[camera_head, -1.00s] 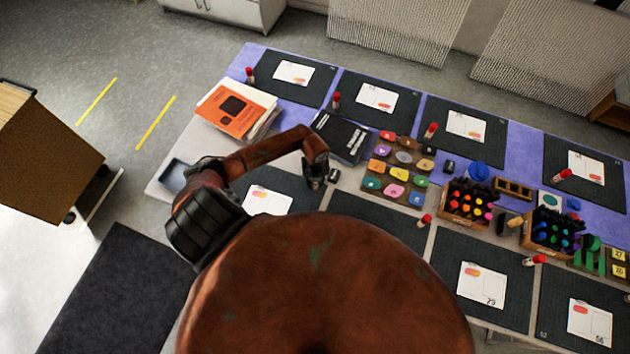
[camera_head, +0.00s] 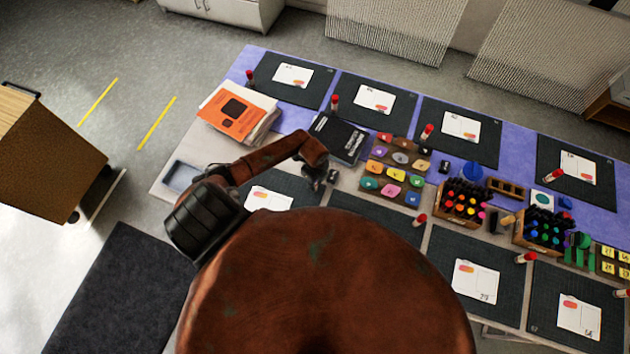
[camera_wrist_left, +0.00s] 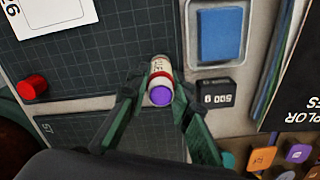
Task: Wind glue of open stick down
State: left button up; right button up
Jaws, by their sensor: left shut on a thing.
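My left gripper (camera_wrist_left: 158,112) is shut on an open glue stick (camera_wrist_left: 160,70), with a finger on either side of it. The stick has a white printed body and a red band, and its purple glue end (camera_wrist_left: 160,96) points toward the wrist camera. A loose red cap (camera_wrist_left: 32,88) sits on the dark mat to the left. In the head view my left gripper (camera_head: 318,177) is low over the near row of mats, and the stick in it is too small to make out. My right gripper is not in view.
A small black counter block (camera_wrist_left: 217,93) and a blue pad (camera_wrist_left: 220,35) in a tray lie right of the stick. A black book (camera_head: 340,136) and coloured tiles (camera_head: 396,172) are farther right. Several red-capped sticks stand or lie on other mats.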

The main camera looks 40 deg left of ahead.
pick_arm(q)
jog(key=shift+s+n+p, duration=0.15)
jog(key=shift+n+p, duration=0.45)
jog(key=shift+n, duration=0.5)
jog(key=shift+n+p, duration=0.4)
jog(key=shift+n, duration=0.4)
jog(key=shift+n+p, duration=0.65)
jog(key=shift+n, duration=0.75)
jog(key=shift+a+f+n, duration=0.1)
jog(key=shift+f+n, duration=0.05)
jog(key=shift+n, duration=0.15)
jog(key=shift+p, duration=0.35)
jog(key=o, duration=1.1)
jog(key=shift+w+r, duration=0.2)
